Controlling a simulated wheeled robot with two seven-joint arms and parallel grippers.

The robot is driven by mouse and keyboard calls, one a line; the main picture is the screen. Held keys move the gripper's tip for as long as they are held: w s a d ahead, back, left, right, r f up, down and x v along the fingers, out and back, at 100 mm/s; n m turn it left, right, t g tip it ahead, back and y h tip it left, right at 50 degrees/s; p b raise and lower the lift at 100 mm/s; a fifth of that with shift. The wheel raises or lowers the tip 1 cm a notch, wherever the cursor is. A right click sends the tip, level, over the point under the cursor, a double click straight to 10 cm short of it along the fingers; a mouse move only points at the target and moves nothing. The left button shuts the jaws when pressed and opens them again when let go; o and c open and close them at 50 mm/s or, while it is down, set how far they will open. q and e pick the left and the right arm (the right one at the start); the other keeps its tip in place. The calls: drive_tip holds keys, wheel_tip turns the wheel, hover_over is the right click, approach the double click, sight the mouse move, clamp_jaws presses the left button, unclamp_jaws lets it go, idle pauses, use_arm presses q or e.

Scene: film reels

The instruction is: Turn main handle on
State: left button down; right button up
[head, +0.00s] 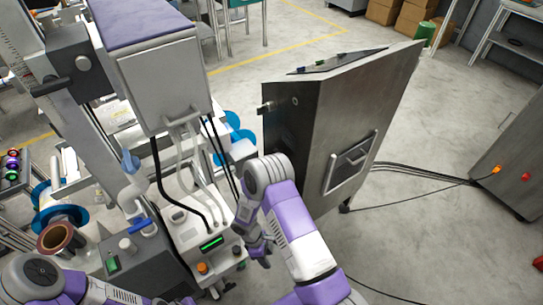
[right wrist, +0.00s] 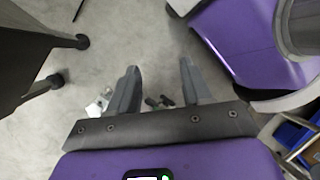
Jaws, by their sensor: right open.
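I cannot tell for sure which part is the main handle. A tall steel cabinet (head: 305,130) in the head view has a small latch-like part (head: 266,107) on its left edge and a framed recessed plate (head: 350,160) on its side. My right gripper (head: 260,252) hangs low beside the white control box, left of the cabinet. In the right wrist view its two fingers (right wrist: 160,84) are apart with nothing between them, above grey floor. My left arm enters at the bottom left of the head view; its gripper is not clearly shown.
The white control box (head: 190,228) carries a green display (head: 212,243) and an orange knob (head: 203,268). A grey cabinet (head: 510,160) with red and orange parts stands at the right. Black cables (head: 415,170) cross the floor. Floor right of the steel cabinet is otherwise clear.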

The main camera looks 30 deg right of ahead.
drive_tip(key=w+d+r+n+t+h, duration=0.2)
drive_tip(key=w+d+r+n+h, duration=0.4)
drive_tip(key=w, duration=0.3)
drive_tip(key=w+d+r+n+t+h, duration=0.1)
drive_tip(key=w+r+t+h, duration=0.1)
drive_tip(key=w+r+h, duration=0.45)
drive_tip(key=w+d+r+n+t+h, duration=0.1)
drive_tip(key=w+d+r+t+h, duration=0.15)
drive_tip(key=w+r, duration=0.65)
drive_tip(key=d+r, duration=0.1)
drive_tip(key=d, duration=0.5)
drive_tip(key=shift+s+d+r+h+b, duration=0.15)
drive_tip(key=shift+s+h+b, duration=0.2)
drive_tip(key=shift+s+h, duration=0.1)
drive_tip(key=shift+g, duration=0.45)
clamp_jaws()
